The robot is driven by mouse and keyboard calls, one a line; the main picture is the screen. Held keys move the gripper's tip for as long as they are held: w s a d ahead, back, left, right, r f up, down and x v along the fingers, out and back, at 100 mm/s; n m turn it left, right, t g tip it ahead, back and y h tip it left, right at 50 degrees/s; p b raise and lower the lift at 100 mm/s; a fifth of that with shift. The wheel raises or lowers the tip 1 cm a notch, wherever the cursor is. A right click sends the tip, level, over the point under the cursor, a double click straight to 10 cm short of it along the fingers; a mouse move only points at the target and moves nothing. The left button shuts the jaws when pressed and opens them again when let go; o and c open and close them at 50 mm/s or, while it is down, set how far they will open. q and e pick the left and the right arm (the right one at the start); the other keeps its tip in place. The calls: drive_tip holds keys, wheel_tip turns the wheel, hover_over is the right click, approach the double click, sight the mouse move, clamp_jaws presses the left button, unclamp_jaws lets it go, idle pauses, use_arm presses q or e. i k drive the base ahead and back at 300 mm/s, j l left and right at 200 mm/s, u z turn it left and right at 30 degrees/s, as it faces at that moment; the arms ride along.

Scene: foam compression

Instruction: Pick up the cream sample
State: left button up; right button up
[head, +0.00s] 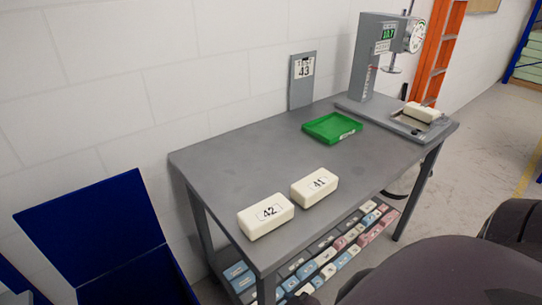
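Three cream sample blocks show in the head view. One, labelled 42 (266,216), lies flat near the front left edge of the grey table (240,145). Another, labelled 41 (314,187), lies just right of and behind it, with a small gap between them. A third cream block (422,112) sits on the base of the testing machine (381,60) at the table's far right; any number on it is too small to read. Neither of my grippers is in view.
A green tray (331,128), apparently empty, lies mid-table. An upright sign (303,80) reading 43 stands at the back edge. A lower shelf holds several coloured blocks (326,271). A blue bin (95,235) stands at left. The table's left rear is clear.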

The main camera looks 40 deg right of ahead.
sight(425, 113)
drive_tip(key=z, duration=2.35)
drive_tip(key=i+l+u, duration=0.15)
drive_tip(key=l+u, duration=0.2)
drive_tip(key=l, duration=0.65)
drive_tip(key=l+u, duration=0.35)
drive_tip(key=l, duration=0.65)
